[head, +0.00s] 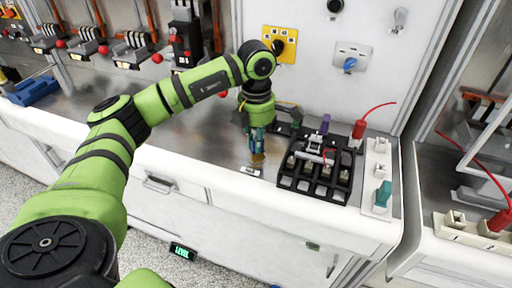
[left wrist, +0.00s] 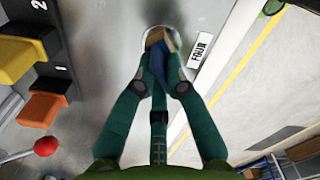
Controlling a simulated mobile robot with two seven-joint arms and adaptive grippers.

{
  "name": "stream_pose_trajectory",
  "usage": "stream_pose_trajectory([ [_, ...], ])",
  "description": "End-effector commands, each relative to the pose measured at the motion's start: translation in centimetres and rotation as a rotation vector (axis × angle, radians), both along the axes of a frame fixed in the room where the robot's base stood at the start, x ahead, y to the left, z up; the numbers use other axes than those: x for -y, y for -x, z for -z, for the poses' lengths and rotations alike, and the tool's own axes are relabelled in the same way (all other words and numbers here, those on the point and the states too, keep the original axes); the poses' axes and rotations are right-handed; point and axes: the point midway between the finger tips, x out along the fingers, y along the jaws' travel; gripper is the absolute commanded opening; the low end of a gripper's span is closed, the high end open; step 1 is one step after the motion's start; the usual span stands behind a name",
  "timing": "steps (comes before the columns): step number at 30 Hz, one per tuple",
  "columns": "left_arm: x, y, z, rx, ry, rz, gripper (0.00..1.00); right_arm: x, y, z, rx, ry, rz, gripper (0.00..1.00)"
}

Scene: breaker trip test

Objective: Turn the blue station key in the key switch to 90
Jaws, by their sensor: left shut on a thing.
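In the left wrist view my left gripper (left wrist: 157,65) is shut on a blue piece (left wrist: 158,44), which looks like the blue station key. A tan or brass part shows at its far end, inside a pale round rim that looks like the key switch. How far the key is turned cannot be told. In the head view my left gripper (head: 257,148) points down at the bench top, with a brass-coloured round part (head: 257,160) just under its fingertips. The fingers hide most of the key there. My right gripper is not in view.
A white label (head: 251,171) lies beside the fingertips. A black breaker block (head: 315,172) with a white lever stands close on the right. A red plug (head: 359,128) and a teal piece (head: 382,194) are further right. A yellow switch plate (head: 278,45) is on the wall behind.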

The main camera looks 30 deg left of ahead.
Motion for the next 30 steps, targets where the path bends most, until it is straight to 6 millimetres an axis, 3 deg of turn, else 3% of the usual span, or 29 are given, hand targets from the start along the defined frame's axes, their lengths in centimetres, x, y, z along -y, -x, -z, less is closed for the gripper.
stream_pose_trajectory([
  [9, 0.43, -0.18, -0.04, 0.008, 0.009, 0.179, 0.0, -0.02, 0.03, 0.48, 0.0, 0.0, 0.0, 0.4],
  [16, 0.45, -0.17, -0.06, 0.007, 0.01, 0.183, 0.0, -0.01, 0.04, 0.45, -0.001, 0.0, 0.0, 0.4],
  [23, 0.47, -0.18, 0.01, 0.007, 0.009, 0.345, 0.0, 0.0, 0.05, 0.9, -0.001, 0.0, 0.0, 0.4],
  [30, 0.48, -0.17, -0.03, 0.007, 0.01, 0.356, 0.0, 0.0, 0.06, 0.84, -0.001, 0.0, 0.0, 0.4],
])
